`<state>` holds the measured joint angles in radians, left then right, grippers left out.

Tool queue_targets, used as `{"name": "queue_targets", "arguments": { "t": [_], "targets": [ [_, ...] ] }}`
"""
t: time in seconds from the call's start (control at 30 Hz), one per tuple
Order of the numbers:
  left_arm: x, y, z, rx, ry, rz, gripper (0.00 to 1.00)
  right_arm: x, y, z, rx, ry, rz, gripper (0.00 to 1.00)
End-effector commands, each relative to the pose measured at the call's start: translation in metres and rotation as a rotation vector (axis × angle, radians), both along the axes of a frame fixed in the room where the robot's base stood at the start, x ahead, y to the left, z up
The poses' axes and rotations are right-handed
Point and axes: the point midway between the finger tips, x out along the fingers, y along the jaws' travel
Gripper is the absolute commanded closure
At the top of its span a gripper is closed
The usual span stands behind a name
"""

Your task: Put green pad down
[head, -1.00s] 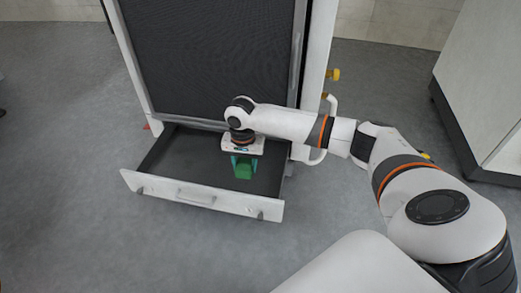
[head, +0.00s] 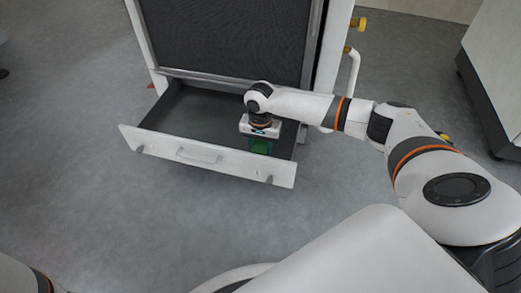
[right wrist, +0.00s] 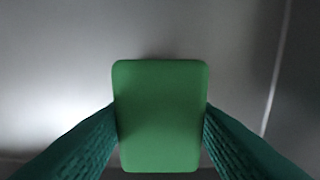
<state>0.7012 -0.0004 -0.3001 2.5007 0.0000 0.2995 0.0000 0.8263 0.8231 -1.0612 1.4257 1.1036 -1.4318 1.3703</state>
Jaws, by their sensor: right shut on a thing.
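The green pad (head: 261,148) is a small green block with rounded corners, held inside the open drawer (head: 215,164), near its right side. My right gripper (head: 261,141) points down and is shut on the pad. In the right wrist view, the pad (right wrist: 160,112) sits between the two dark teal fingers, which press on its left and right sides. A grey surface lies beyond it. I cannot tell whether the pad touches the drawer floor. My left gripper is out of view.
The drawer sticks out from under a cabinet with a dark mesh front (head: 228,38). Its front panel has a handle (head: 198,156). The drawer floor left of the pad is bare. A white cabinet (head: 495,70) stands at the far right.

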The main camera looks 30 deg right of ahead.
Motion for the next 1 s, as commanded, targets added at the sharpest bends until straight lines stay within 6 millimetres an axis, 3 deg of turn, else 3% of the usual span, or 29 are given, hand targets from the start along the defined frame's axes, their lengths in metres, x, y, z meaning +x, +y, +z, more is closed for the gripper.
{"name": "queue_targets", "arguments": {
  "t": [0.33, 0.37, 0.47, 0.8, 1.0],
  "targets": [
    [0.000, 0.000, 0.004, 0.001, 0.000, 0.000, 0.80, 0.000, 0.000, -0.001, 0.000, 0.000, -0.002, 0.73],
    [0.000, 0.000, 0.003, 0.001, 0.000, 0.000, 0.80, 0.000, 0.000, -0.002, 0.000, 0.000, -0.001, 0.50],
    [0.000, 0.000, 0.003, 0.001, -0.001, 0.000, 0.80, 0.000, 0.000, -0.002, 0.001, -0.001, -0.001, 0.34],
    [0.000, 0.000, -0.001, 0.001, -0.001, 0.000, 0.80, 0.001, 0.000, 0.000, 0.000, -0.003, 0.000, 0.33],
    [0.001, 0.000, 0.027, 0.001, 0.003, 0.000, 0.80, 0.001, 0.000, 0.031, 0.001, -0.002, 0.000, 0.33]
  ]
}}
